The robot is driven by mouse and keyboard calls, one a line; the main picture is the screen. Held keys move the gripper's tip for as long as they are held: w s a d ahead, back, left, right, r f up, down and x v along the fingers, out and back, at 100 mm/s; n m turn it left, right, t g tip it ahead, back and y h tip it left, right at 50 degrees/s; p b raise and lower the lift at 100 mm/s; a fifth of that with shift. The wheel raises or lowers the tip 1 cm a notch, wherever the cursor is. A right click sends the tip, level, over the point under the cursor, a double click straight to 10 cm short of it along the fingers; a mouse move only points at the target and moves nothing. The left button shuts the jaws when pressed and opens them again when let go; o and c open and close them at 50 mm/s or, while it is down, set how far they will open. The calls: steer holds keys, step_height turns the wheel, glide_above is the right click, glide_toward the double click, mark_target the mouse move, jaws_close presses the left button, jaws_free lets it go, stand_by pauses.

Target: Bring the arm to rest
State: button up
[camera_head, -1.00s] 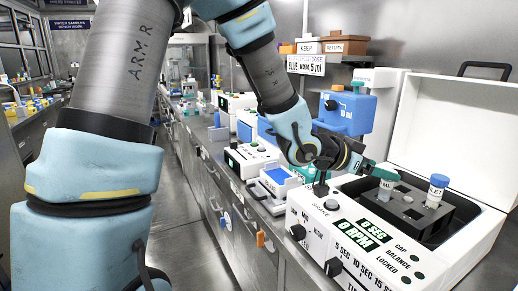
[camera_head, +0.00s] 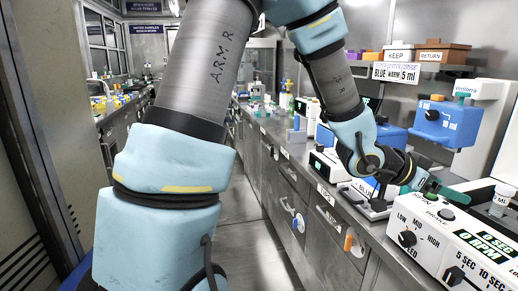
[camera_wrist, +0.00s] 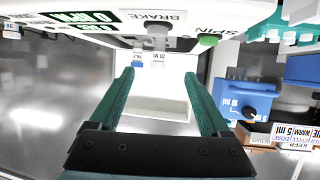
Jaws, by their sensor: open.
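My gripper (camera_wrist: 160,105) has green fingers set wide apart with nothing between them in the wrist view. In the head view my gripper (camera_head: 432,186) is at the right, close to the top left edge of the white centrifuge (camera_head: 470,245). My arm reaches from the upper middle down to the right, bent at the elbow. Whether the gripper touches the centrifuge cannot be told.
The centrifuge's spin button (camera_wrist: 208,40) and brake knob (camera_wrist: 157,30) are near the fingers. A blue device (camera_head: 447,122) stands behind the gripper. A steel counter (camera_head: 300,150) carries several instruments. The aisle floor (camera_head: 240,195) is clear.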

steer(key=w+a+f+n+t+y, duration=0.2)
steer(key=w+a+y, duration=0.15)
steer(key=a, duration=0.45)
steer(key=w+a+f+n+t+y+p, duration=0.1)
steer(key=w+a+n+y, duration=0.15)
steer(key=w+a, duration=0.35)
steer(key=w+a+f+n+t+y, duration=0.2)
steer(key=w+a+n, duration=0.1)
steer(key=a, duration=0.6)
steer(key=s+a+n+g+y+p, duration=0.1)
steer(key=s+a+n, duration=0.3)
steer(key=a, duration=0.7)
steer(key=s+a+n+g+y, duration=0.3)
steer(key=s+a+n+y, duration=0.1)
steer(key=a, duration=0.7)
steer(key=shift+s+a+f+g+p, duration=0.15)
steer(key=shift+a+f+g+p, duration=0.2)
steer(key=shift+a+f+g, duration=0.1)
